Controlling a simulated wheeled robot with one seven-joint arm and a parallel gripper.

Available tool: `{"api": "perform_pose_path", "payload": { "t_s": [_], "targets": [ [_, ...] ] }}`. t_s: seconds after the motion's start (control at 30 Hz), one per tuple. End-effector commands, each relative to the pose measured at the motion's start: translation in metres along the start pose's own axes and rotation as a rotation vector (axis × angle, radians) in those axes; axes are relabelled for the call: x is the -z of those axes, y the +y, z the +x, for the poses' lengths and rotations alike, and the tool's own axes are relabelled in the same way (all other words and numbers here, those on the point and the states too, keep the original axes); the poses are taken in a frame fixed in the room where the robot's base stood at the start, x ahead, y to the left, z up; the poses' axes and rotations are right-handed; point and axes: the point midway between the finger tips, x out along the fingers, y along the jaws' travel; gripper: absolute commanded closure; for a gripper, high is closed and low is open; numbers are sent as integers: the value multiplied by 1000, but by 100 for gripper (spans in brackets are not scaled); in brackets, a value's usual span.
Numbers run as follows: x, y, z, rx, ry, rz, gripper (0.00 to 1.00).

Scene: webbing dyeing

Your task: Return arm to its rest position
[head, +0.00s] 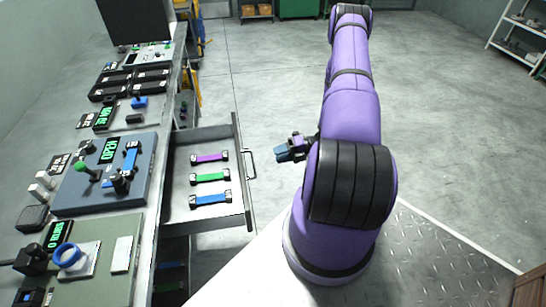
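My purple and black arm rises in the middle of the head view, its upper part stretching away from the camera. My gripper (283,153) shows small to the left of the arm, just right of the open drawer's handle in the picture. Its blue-grey fingers point left; at this size I cannot tell whether they are open or shut. No webbing strap is seen hanging from it. The arm's own links hide part of the wrist.
An open drawer (180,212) holds purple (209,157), green (210,177) and blue (210,198) strap pieces. The workbench on the left carries a blue fixture plate (72,200) and a green one (100,285). A shelf (515,35) stands far right.

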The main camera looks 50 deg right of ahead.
Motion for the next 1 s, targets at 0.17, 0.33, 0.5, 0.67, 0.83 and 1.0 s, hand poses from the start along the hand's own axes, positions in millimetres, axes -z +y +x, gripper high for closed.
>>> {"api": "perform_pose_path", "payload": {
  "t_s": [0.17,0.33,0.5,0.67,0.83,1.0],
  "targets": [
    [0,0,-2,0,0,0,64],
    [0,0,-1,0,0,0,64],
    [0,0,-1,0,0,0,64],
    [-1,3,-1,3,7,-12,64],
    [-11,36,2,33,78,-136,64],
    [-20,96,10,81,214,-367,64]
  ]
}}
